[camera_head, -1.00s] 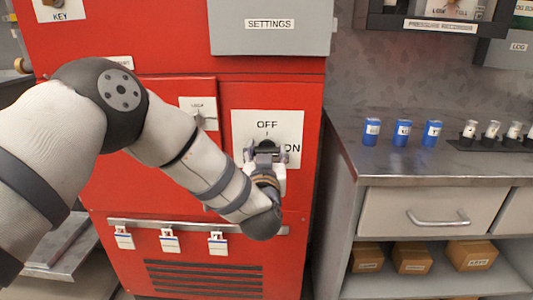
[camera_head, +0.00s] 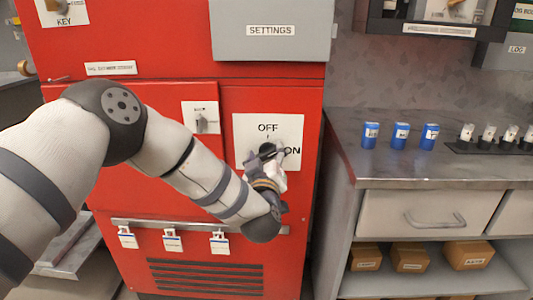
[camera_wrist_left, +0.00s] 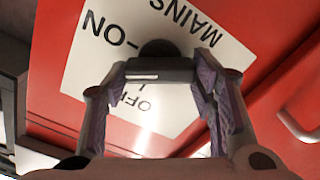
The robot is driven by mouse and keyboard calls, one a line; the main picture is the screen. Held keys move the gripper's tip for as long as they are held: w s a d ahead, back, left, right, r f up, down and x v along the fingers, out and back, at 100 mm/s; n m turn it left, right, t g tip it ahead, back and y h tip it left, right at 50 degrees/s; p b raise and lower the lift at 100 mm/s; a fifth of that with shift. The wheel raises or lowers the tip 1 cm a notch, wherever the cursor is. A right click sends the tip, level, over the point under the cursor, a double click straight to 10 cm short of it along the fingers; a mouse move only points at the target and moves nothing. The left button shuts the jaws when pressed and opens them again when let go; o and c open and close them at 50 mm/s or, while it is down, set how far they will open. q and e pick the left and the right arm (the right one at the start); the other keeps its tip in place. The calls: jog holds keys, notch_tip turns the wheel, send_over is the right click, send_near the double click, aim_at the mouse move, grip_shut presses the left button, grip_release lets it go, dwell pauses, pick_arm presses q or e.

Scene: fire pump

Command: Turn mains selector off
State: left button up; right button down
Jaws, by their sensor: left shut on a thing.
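The mains selector (camera_head: 267,150) is a dark rotary knob on a white plate (camera_head: 245,126) marked OFF at the top and ON at the right, on the red cabinet. My left gripper (camera_head: 270,158) is at the knob, tilted, with its fingers around the handle. In the left wrist view the selector's grey handle bar (camera_wrist_left: 160,70), with a white line, spans between the two fingers of the left gripper (camera_wrist_left: 157,84). The fingers partly hide the knob in the head view. I cannot tell exactly which mark the handle points to. My right gripper is not in view.
A smaller switch (camera_head: 201,125) sits left of the selector plate. A grey SETTINGS box (camera_head: 268,45) juts out above. Tagged padlocks hang from a rail (camera_head: 140,224) below. A counter (camera_head: 370,172) with blue cylinders stands at the right.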

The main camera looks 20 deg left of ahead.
pick_arm(q)
jog(key=n, duration=0.5)
jog(key=shift+a+f+n, duration=0.1)
jog(key=shift+n, duration=0.2)
jog(key=n, duration=0.5)
jog(key=shift+f+n, duration=0.1)
jog(key=shift+n, duration=0.2)
jog(key=o, duration=1.1)
jog(key=shift+o, duration=0.2)
jog(key=v, duration=1.2)
